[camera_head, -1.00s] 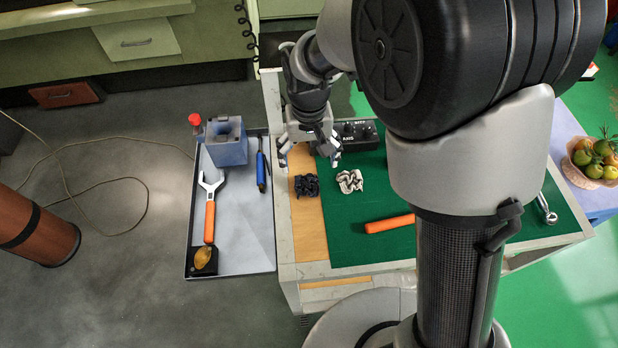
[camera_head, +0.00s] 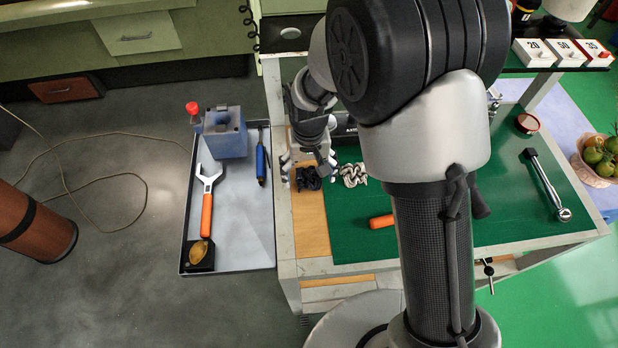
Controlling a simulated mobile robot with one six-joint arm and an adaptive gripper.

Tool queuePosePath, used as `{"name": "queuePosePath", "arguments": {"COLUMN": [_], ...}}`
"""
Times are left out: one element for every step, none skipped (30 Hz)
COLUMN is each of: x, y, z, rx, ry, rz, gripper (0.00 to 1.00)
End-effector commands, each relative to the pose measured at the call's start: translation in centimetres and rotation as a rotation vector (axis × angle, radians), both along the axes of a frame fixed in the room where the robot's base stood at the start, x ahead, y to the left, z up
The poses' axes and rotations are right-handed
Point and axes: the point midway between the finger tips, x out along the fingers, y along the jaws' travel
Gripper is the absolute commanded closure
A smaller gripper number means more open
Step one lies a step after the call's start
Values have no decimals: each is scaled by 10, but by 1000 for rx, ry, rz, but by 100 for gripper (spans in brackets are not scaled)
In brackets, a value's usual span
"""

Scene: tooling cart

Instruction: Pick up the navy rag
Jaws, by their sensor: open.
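The navy rag (camera_head: 307,179) is a small, dark, crumpled bundle on the bare wooden strip at the left side of the cart top. My gripper (camera_head: 308,172) is open, with its fingers pointing down right at the rag's far edge in this view. The gripper partly covers the rag's upper part. I cannot tell whether the fingers touch the rag or hover above it.
A pale crumpled rag (camera_head: 353,174) lies close to the right on the green mat (camera_head: 354,240). An orange handle (camera_head: 381,221) is partly behind my arm. A side tray (camera_head: 240,240) at left holds a wrench (camera_head: 207,200), a blue tool (camera_head: 261,165) and a blue-grey block (camera_head: 226,135).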

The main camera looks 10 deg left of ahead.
Motion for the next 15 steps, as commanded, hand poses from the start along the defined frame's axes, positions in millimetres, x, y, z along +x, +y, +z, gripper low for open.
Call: {"name": "queuePosePath", "arguments": {"x": [0, 0, 0, 0, 0, 0, 0, 0, 0, 0, 0, 0, 0, 0, 0], "y": [0, 0, 0, 0, 0, 0, 0, 0, 0, 0, 0, 0, 0, 0, 0], "z": [1, 1, 1, 1, 1, 1, 1, 1, 1, 1, 1, 1, 1, 1, 1], "rx": [0, 0, 0, 0, 0, 0, 0, 0, 0, 0, 0, 0, 0, 0, 0], "ry": [-1, -1, -1, -1, -1, -1, -1, -1, -1, -1, -1, -1, -1, -1, -1], "rz": [0, 0, 0, 0, 0, 0, 0, 0, 0, 0, 0, 0, 0, 0, 0], "gripper": [19, 19, 20, 22, 24, 26, 28, 30, 33, 35, 37, 40, 42, 44, 46]}}
